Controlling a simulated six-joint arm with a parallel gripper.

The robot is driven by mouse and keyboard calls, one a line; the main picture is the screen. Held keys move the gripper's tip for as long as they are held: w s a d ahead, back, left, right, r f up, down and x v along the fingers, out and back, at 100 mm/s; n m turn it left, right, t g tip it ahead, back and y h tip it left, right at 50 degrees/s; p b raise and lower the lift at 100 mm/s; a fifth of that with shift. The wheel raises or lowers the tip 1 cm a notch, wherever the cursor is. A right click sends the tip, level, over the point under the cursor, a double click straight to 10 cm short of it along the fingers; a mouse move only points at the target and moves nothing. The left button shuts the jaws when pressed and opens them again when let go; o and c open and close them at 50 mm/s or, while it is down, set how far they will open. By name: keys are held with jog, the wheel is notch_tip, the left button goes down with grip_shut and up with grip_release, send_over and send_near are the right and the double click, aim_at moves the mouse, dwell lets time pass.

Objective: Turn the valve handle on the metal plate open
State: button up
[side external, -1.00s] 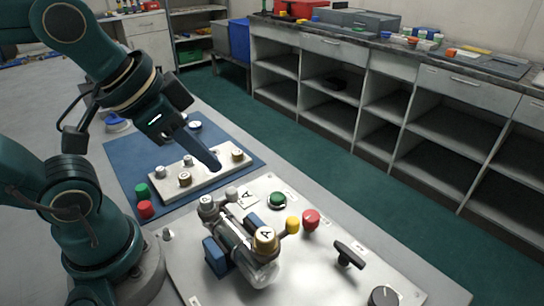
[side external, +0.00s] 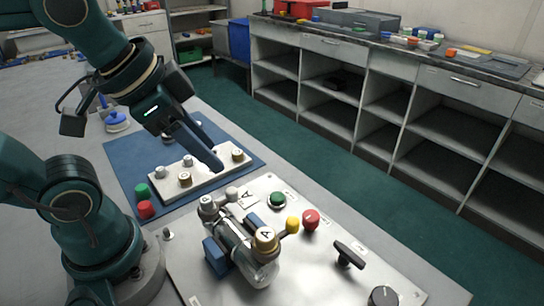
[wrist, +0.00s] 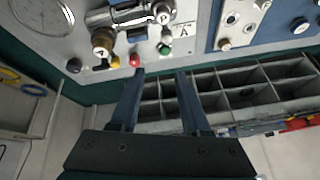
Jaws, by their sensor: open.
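The metal plate (side external: 190,275) lies in front. I cannot tell for certain which is the valve handle. The yellow tip also shows in the wrist view (wrist: 116,62). My gripper (side external: 214,165) is open and empty, above the far edge of the plate and apart from both handles. In the wrist view its two fingers (wrist: 160,74) are spread with nothing between them.
A red button (side external: 311,219) and a green button (side external: 277,200) stand near the yellow tip. A dark round knob (side external: 384,296) sits at the front right. A blue mat (side external: 125,165) with a smaller fitted plate (side external: 205,176) lies behind. Shelves (side external: 400,120) stand across the floor.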

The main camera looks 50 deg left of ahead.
jog(key=w+d+r+m+g, duration=0.1)
jog(key=w+d+r+m, duration=0.25)
jog(key=w+m, duration=0.3)
jog(key=m+g, duration=0.5)
jog(key=m, duration=0.3)
send_over(345, 248)
notch_tip(345, 248, down, 13)
jog(key=shift+f, duration=2.6)
jog(key=shift+c, duration=0.4)
grip_shut()
